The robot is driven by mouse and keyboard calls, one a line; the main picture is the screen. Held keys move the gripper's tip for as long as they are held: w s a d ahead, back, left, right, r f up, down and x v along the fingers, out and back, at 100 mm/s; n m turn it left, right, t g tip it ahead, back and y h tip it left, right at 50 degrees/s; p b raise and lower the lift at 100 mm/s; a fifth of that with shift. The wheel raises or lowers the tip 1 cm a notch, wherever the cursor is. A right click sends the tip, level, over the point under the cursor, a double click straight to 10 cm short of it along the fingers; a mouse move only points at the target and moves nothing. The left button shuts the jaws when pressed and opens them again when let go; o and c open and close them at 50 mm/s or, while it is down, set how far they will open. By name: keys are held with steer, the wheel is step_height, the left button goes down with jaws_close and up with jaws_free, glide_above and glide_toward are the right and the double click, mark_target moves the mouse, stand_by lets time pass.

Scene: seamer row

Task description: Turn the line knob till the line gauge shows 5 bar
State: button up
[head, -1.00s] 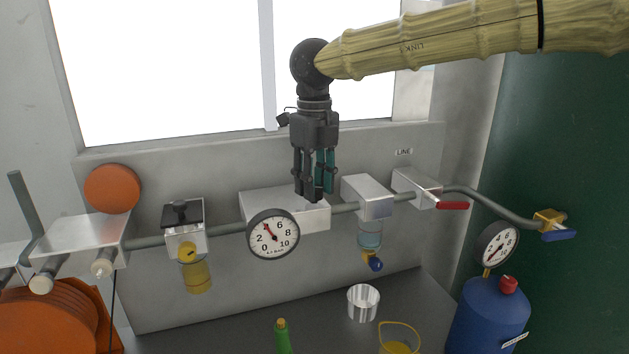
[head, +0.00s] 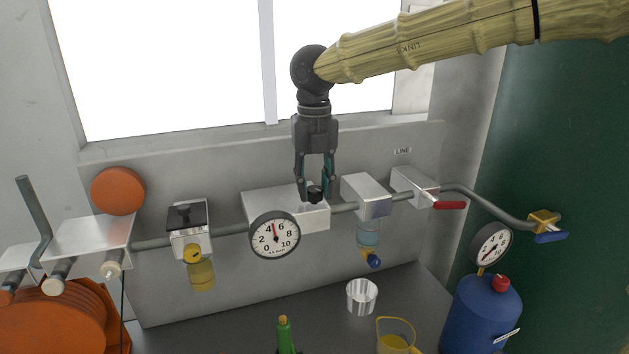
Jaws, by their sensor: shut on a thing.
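My gripper (head: 315,188) points down and is shut on the dark line knob (head: 315,197), on top of the light metal regulator block (head: 258,205). The fingers stand on either side of the knob and cover part of it. The round white line gauge (head: 275,240) sits on the front of this block, below and left of my gripper. Its red needle points almost straight up, between the 4 and the 6, close to 5.
The pipe carries a block with a yellow bowl (head: 201,274) on the left and a red-handled valve (head: 449,205) on the right. A blue tank (head: 480,318) with its own gauge (head: 491,246) stands right. A metal cup (head: 362,296), yellow jug (head: 395,338) and green bottle (head: 285,335) stand below.

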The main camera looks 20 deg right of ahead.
mark_target(316, 188)
steer(key=shift+r, duration=0.1)
steer(key=o, duration=1)
steer(key=shift+d, duration=0.1)
step_height(316, 188, up, 12)
stand_by(0.5)
